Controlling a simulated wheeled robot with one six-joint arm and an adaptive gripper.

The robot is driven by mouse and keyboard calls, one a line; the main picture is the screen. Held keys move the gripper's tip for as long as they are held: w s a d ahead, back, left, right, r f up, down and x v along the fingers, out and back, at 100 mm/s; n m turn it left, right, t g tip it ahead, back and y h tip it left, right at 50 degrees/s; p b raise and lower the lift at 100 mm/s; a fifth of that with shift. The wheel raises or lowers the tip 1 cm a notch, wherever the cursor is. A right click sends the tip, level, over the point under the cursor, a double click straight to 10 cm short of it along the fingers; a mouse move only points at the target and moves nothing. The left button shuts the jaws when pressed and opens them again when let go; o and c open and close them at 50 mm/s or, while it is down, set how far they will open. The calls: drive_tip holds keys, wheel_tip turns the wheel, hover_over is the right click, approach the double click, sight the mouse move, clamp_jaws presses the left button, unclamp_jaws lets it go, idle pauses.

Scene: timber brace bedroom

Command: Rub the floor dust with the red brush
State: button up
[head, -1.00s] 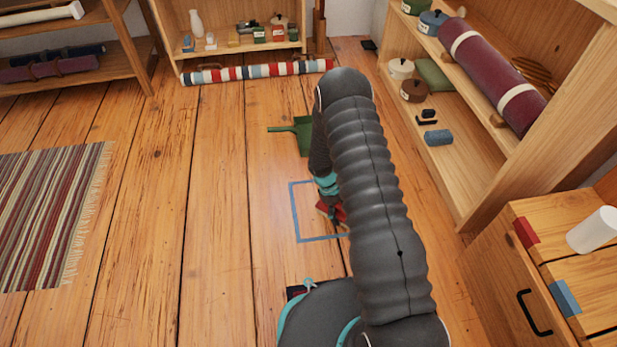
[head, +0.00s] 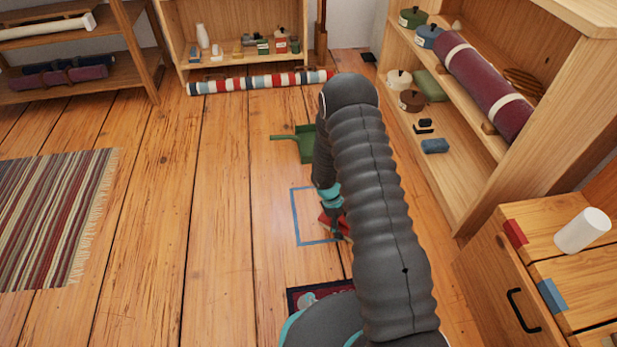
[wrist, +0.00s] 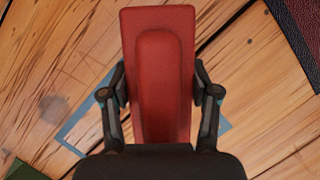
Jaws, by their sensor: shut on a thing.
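The red brush (wrist: 163,80) is held between the two fingers of my gripper (wrist: 160,94), which is shut on it. In the head view the red brush (head: 328,224) shows low over the right part of a blue outlined square (head: 296,221) on the floor. My gripper (head: 332,203) is partly hidden there by my arm. I cannot tell whether the brush touches the floor. In the wrist view a faint grey patch (wrist: 54,107) lies left of the blue outline (wrist: 76,128); I cannot tell if it is dust or wood grain. The floor under the brush is hidden.
A green dustpan (head: 305,145) lies beyond the square. A dark patterned mat (head: 303,297) lies nearer me. Open shelves (head: 468,190) and a drawer cabinet (head: 497,290) stand right. A striped rug (head: 52,215) lies left, with bare floor between.

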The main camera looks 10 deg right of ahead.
drive_tip(key=shift+r+p, duration=1)
drive_tip(key=shift+r, duration=1.15)
